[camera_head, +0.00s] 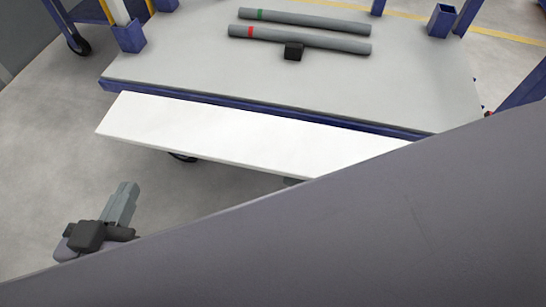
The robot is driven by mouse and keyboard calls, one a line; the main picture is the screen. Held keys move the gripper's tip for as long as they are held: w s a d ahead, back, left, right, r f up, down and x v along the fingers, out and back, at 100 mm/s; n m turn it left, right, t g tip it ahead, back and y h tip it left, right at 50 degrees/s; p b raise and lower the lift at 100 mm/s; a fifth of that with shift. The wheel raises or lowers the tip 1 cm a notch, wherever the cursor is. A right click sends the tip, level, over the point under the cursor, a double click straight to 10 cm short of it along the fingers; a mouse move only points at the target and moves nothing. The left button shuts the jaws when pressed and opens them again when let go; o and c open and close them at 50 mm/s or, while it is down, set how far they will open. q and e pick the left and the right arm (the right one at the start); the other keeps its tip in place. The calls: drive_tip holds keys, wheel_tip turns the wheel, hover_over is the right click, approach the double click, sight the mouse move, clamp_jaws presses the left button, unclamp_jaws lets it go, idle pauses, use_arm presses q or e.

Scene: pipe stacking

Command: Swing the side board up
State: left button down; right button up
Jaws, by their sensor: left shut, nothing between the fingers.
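The white side board (250,135) runs along the near edge of the cart's grey platform (180,60), beside its blue edge rail (240,110). Its right end is hidden behind a large grey surface in the foreground. My left gripper (127,190) is at the lower left, in front of the board and apart from it in the picture. Its fingers are shut with nothing between them. My right gripper does not show.
Two grey pipes lie on the platform, one with a green band (310,20) and one with a red band (300,39). A small black block (293,51) is beside the nearer pipe. Blue post sockets (130,37) stand at the corners. Bare floor (50,150) lies to the left.

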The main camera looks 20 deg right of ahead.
sight(277, 165)
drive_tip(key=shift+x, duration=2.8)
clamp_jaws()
